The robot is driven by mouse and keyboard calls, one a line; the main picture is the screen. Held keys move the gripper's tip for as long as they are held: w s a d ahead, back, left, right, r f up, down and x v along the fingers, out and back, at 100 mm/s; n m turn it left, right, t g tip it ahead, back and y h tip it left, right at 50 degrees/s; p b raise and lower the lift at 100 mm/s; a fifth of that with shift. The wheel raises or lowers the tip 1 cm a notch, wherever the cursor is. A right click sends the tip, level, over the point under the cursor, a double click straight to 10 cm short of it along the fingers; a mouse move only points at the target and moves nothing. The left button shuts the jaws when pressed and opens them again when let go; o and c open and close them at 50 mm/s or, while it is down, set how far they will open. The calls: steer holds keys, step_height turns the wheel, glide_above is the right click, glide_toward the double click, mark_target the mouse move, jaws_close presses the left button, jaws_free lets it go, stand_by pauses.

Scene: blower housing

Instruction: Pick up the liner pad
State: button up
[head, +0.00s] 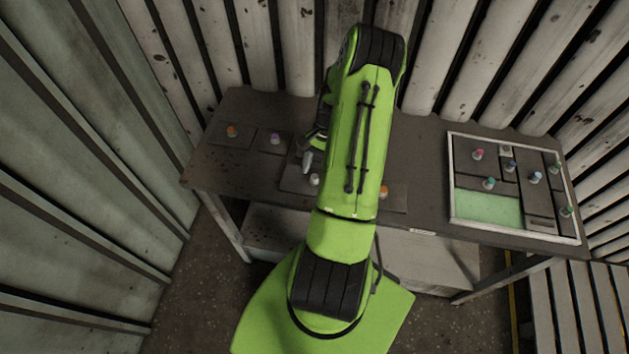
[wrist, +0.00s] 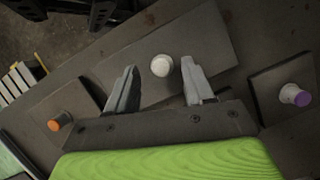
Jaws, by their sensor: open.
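Dark flat pads with coloured knobs lie on the table; no label tells which is the liner pad. In the wrist view, my gripper (wrist: 159,68) is open over a large rectangular pad (wrist: 205,45). This pad's white knob (wrist: 162,65) appears between the fingertips, with clear gaps on both sides; I cannot tell the height between them. In the head view, that pad (head: 292,180) lies mid-table, partly hidden by my arm, and my gripper (head: 309,158) is mostly hidden too.
Pads with an orange knob (head: 232,131) and a purple knob (head: 275,138) lie to the left; another orange-knobbed pad (head: 393,199) lies right of my arm. A pale-framed tray (head: 451,180) at right holds several knobbed pads and a bare green area (head: 488,208). Slatted walls stand close behind.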

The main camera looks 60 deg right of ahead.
mark_target(315, 175)
steer(key=shift+x, duration=0.9)
jaws_close()
step_height(315, 175, up, 15)
steer(key=p, duration=0.4)
